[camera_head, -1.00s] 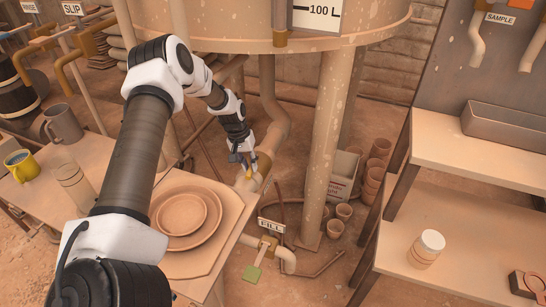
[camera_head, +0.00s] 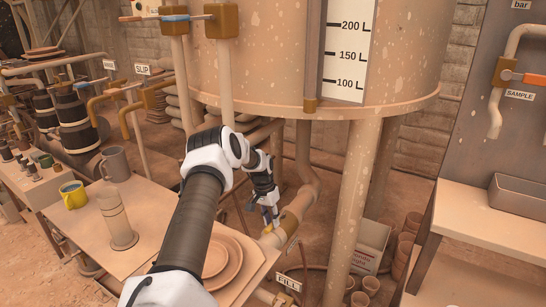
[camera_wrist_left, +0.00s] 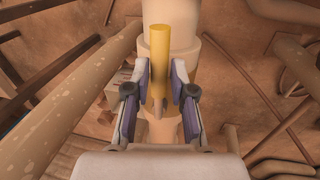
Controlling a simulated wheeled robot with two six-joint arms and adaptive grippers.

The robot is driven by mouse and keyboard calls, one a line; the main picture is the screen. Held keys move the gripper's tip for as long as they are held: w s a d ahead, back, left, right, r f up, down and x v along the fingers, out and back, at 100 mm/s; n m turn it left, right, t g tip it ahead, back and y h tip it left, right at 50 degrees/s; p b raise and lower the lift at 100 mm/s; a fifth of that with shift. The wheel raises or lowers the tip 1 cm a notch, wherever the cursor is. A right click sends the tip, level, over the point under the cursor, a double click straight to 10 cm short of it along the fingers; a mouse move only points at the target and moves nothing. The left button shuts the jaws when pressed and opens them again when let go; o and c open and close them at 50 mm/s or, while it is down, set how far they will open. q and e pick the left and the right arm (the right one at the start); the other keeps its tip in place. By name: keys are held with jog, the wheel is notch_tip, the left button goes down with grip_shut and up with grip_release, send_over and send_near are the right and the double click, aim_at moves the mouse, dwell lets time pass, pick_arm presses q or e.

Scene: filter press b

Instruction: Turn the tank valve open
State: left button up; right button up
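The tank valve's yellow handle (camera_wrist_left: 160,45) stands up between the fingers of my left gripper (camera_wrist_left: 160,85) in the left wrist view, over a beige pipe (camera_wrist_left: 168,12). In the head view my left gripper (camera_head: 268,217) is low at the bent pipe (camera_head: 301,203) under the large tank (camera_head: 270,60). The gripper hides most of the valve there. My right gripper is not in view.
A table (camera_head: 150,215) at the left holds a yellow mug (camera_head: 73,196), a grey mug (camera_head: 115,164), a beige cylinder (camera_head: 118,222) and plates (camera_head: 222,262) beside my arm. A tank leg (camera_head: 352,215) stands right of the gripper. A bench (camera_head: 490,220) is at the right.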

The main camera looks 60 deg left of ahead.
pick_arm(q)
jog(key=shift+o, duration=0.6)
notch_tip(320, 180, up, 10)
dwell(0.4)
